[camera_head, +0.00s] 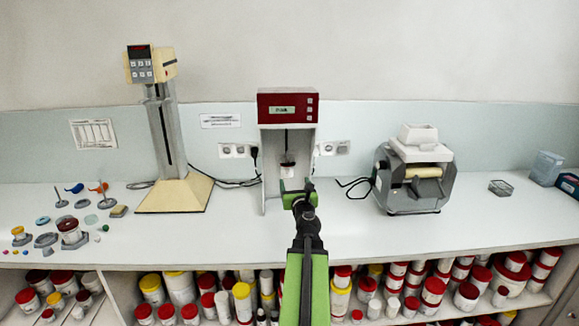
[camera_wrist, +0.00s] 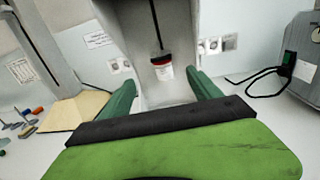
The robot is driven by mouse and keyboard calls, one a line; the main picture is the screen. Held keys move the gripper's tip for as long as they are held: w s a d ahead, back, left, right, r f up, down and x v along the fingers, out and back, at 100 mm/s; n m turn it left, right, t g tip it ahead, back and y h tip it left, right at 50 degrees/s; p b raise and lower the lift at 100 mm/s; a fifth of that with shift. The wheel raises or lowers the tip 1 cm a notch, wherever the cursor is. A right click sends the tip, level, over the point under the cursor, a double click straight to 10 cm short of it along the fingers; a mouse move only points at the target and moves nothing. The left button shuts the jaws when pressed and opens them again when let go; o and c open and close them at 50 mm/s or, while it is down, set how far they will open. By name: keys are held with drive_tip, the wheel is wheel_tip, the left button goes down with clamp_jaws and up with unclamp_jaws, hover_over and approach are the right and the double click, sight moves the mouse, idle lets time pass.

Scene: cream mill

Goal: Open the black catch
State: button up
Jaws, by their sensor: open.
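No part that I can surely name the black catch shows in either view. A small black part (camera_wrist: 288,64) sits at the left side of the grey roller machine (camera_head: 410,195), with a black cable by it; I cannot tell whether it is a catch or a plug. My gripper (camera_head: 296,187) is open in front of the red-headed mixing stand (camera_head: 287,105). In the wrist view, my gripper (camera_wrist: 160,84) has its two green fingers spread apart with nothing between them. Beyond them, a white container with a dark red top (camera_wrist: 162,67) hangs under the stand's black rod.
A cream stand with a keypad head (camera_head: 170,130) is at the left. Small coloured pieces and a red-lidded jar (camera_head: 70,231) lie at the far left. Bare worktop (camera_head: 480,220) runs along the front, above shelves of jars.

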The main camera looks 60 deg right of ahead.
sight(288, 164)
drive_tip(key=x, duration=1.5)
